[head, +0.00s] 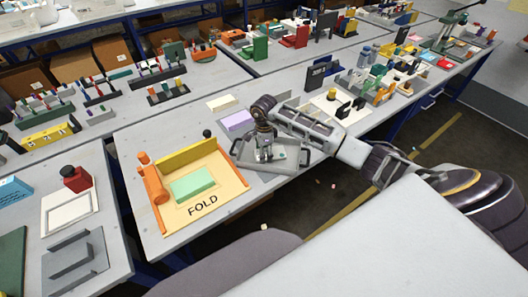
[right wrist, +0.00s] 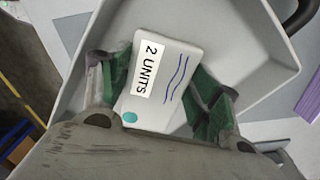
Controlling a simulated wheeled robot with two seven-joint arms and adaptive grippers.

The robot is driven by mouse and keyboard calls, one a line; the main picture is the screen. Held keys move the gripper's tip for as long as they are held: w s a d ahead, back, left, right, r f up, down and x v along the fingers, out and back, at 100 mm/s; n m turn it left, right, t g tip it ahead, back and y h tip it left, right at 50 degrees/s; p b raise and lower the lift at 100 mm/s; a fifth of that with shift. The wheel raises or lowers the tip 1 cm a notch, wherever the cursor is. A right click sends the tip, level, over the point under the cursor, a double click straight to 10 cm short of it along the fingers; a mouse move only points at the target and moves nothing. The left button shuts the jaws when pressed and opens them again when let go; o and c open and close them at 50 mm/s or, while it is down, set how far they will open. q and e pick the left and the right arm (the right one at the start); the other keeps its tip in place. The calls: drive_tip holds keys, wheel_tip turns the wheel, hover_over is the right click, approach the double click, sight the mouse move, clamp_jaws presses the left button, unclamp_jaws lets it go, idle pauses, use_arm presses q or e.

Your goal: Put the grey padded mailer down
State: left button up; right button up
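The pale grey padded mailer (right wrist: 163,85), labelled "2 UNITS" with blue wavy lines and a teal dot, lies between the green finger pads of my right gripper (right wrist: 163,90). The pads meet its two sides, so the gripper looks shut on it. The mailer is over the floor of a grey tray (right wrist: 262,55); I cannot tell whether it touches the floor. In the head view my right gripper (head: 264,150) points down into the tray (head: 305,160), largely hiding the mailer. My left gripper is not in view.
Left of the tray is an orange and yellow FOLD fixture (head: 228,193) with a green block (head: 192,186) on it. A lilac block (head: 238,121) and a cream block (head: 221,103) lie behind the tray. The table's front edge is close to the tray.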

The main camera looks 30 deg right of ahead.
drive_tip(key=o, duration=0.4)
drive_tip(key=shift+r, duration=0.15)
wheel_tip(320, 180, up, 12)
drive_tip(key=shift+b, duration=0.3)
idle(0.5)
idle(0.6)
